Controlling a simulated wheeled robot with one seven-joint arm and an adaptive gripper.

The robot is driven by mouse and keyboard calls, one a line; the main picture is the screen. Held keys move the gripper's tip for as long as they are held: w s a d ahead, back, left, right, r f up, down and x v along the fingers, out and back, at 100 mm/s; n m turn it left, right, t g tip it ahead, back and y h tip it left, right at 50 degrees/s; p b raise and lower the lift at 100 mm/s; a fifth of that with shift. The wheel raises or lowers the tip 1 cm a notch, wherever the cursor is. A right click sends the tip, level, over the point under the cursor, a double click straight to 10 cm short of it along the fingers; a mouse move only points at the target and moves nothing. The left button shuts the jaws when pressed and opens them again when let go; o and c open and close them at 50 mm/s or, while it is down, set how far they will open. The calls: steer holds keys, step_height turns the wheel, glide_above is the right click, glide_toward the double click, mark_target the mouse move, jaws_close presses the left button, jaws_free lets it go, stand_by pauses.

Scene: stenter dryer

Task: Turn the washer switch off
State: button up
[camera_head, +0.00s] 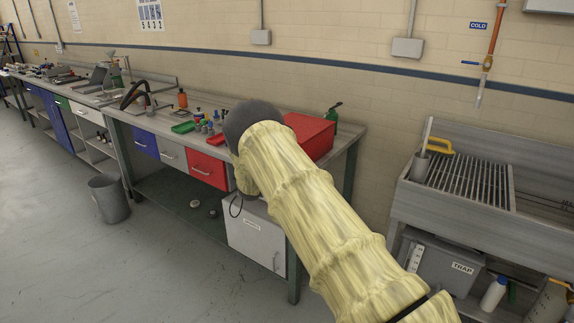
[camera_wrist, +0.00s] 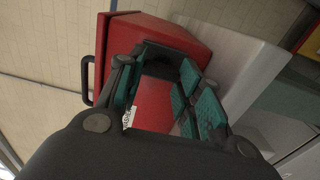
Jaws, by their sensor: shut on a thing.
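In the wrist view my gripper (camera_wrist: 168,82) has black fingers with teal pads. The pads stand apart, on either side of a red part (camera_wrist: 153,102), and are shut on it. A small white label (camera_wrist: 128,117), partly covered, sits at the red part's left edge; its letters are hard to read. A red box (camera_wrist: 160,32) with a black handle (camera_wrist: 86,82) is just beyond the fingers. I cannot make out the washer switch or its position. In the head view my sleeved arm hides the gripper.
In the head view a red box (camera_head: 312,133) stands on the long bench (camera_head: 345,128), with a green bottle (camera_head: 333,115) behind it. A labelled white cabinet (camera_head: 250,240) is under the bench. A grated sink (camera_head: 470,180) is at right. A grey bin (camera_head: 108,198) stands on the floor.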

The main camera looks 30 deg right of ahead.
steer(key=o, duration=1)
steer(key=shift+a, duration=0.1)
steer(key=v, duration=1.2)
steer(key=shift+f, duration=0.1)
